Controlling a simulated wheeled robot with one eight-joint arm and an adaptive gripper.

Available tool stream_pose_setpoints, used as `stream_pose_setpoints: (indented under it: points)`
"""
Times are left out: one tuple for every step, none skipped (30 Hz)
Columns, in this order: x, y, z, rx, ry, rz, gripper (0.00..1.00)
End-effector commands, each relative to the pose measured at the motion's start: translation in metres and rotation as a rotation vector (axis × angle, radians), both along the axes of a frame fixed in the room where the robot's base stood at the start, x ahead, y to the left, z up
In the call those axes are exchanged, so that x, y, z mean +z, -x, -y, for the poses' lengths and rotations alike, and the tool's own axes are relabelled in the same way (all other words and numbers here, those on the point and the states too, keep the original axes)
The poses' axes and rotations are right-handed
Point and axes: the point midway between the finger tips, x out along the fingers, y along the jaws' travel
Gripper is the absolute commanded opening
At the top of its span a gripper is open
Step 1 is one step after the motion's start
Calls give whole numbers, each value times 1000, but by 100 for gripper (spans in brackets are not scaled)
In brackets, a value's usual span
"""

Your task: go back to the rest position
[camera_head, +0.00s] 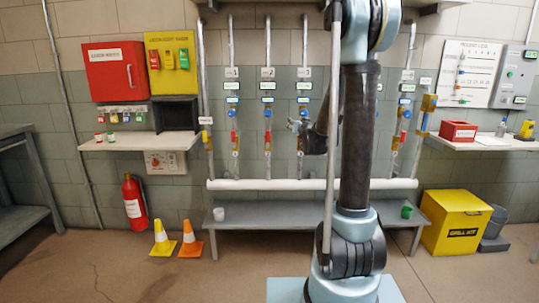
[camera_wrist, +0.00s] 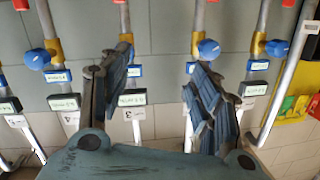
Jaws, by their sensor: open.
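My gripper (camera_wrist: 160,95) is open and empty in the wrist view. Its two dark ribbed fingers stand apart, with pipes and the tiled wall behind them. In the head view my gripper (camera_head: 299,126) shows small and partly hidden behind my arm, in front of the row of vertical valve pipes. I cannot tell from the head view how far it is from the pipes. In the wrist view a blue valve knob (camera_wrist: 208,49) shows beside the right finger, and another blue knob (camera_wrist: 37,59) is at the left.
A low grey bench (camera_head: 265,241) stands under the white horizontal pipe (camera_head: 270,185). A yellow cone (camera_head: 162,239), an orange cone (camera_head: 189,240) and a fire extinguisher (camera_head: 134,203) stand at the left. A yellow box (camera_head: 452,222) stands at the right. The front left floor is clear.

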Motion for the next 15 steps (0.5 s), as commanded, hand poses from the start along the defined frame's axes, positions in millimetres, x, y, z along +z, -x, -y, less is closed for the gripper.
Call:
stream_pose_setpoints:
  points:
    - [0,13,0,11,12,-33,57]
    - [-1,19,0,16,16,-53,57]
    - [-3,28,-1,26,27,-80,57]
    - [-4,35,-1,32,32,-102,57]
    - [-6,42,-1,38,39,-123,57]
    - [-8,52,-1,46,47,-151,57]
    - [-10,60,-1,52,51,-172,57]
    - [-12,67,-1,58,58,-193,57]
    - [-14,77,-1,64,67,-220,57]
    - [-16,86,-1,70,72,-242,57]
    - [-19,94,-1,75,78,-263,57]
    - [-22,104,-1,81,87,-292,57]
    - [-24,113,0,86,92,-313,57]
    - [-27,121,0,90,97,-335,57]
    - [-31,133,1,95,106,-364,57]
